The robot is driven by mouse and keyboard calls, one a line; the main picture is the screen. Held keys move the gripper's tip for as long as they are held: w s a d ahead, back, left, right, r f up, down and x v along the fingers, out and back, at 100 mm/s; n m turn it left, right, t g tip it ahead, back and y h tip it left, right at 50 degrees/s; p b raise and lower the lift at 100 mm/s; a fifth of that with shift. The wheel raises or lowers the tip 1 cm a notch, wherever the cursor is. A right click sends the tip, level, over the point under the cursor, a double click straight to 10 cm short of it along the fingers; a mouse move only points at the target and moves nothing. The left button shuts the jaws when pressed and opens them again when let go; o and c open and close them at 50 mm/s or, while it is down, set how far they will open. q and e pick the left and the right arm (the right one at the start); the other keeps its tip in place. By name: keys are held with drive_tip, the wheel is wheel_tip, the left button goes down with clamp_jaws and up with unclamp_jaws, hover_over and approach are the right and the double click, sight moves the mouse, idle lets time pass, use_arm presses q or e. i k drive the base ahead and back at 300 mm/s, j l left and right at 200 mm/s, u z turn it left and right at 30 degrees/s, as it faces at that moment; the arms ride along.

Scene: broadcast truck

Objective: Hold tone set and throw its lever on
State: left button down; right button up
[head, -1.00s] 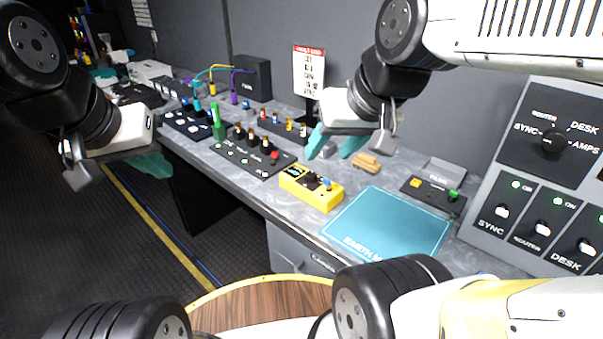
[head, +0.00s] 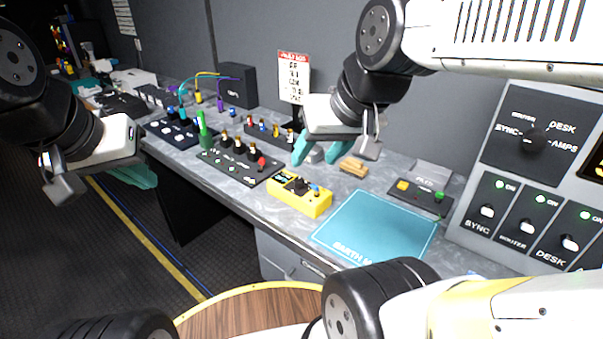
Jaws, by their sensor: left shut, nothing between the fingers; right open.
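The tone set looks to be the yellow box (head: 299,194) on the desk, with a small dark screen, a black knob and a blue-tipped lever (head: 314,189) on its top. Which way the lever is thrown is too small to tell. My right gripper (head: 316,152) is open and empty, above and behind the yellow box, its teal fingers pointing down and apart from it. My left gripper (head: 140,176) is shut and empty, left of the desk's front edge and well away from the box.
A teal mat (head: 374,228) lies right of the box. A black mixer panel (head: 240,160) with coloured levers is at its left. A wooden block (head: 352,165) and a small black control box (head: 420,196) lie behind. A switch panel (head: 520,215) stands at the right.

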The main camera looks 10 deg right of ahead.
sight(314, 187)
drive_tip(key=j+z, duration=0.1)
drive_tip(key=z, duration=1)
drive_tip(key=j+z, duration=0.7)
drive_tip(key=j, duration=0.15)
drive_tip(key=j+z, duration=0.35)
drive_tip(key=k+j, duration=0.1)
drive_tip(key=j, duration=0.25)
drive_tip(key=k+j+z, duration=0.1)
drive_tip(key=j, duration=0.3)
drive_tip(key=k+j, duration=0.1)
drive_tip(key=j, duration=0.25)
